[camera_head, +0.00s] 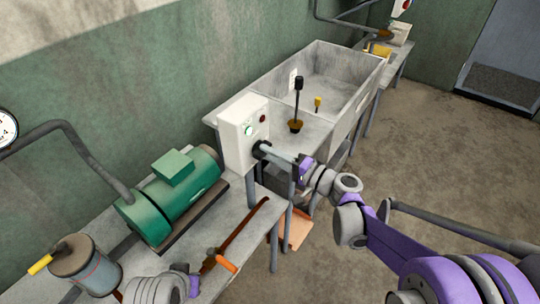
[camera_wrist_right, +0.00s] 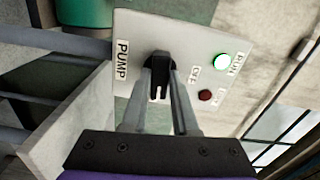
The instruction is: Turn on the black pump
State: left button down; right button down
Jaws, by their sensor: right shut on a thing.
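The white control box (camera_head: 232,140) stands between the bench and the sink. In the right wrist view its face (camera_wrist_right: 140,30) carries a PUMP label, a black switch (camera_wrist_right: 158,66), a brightly lit green RUN lamp (camera_wrist_right: 221,62) and a dark red lamp (camera_wrist_right: 206,95). My right gripper (camera_head: 264,149) reaches the box front. In the right wrist view its fingers (camera_wrist_right: 160,85) are shut on the black switch, whose end they partly hide. My left arm shows at the bottom left, with its gripper (camera_head: 207,266) near an orange handle; its jaws are unclear.
A green motor (camera_head: 165,205) sits on the bench left of the box. A stone sink (camera_head: 345,70) and a black-handled plunger (camera_head: 297,100) stand behind it. A canister (camera_head: 85,265) is at the front left. Open floor lies to the right.

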jog(key=shift+m, duration=0.6)
jog(key=c, duration=0.7)
grip_release()
jog(key=b+v, duration=0.1)
jog(key=v, duration=1)
jog(key=shift+a, duration=0.1)
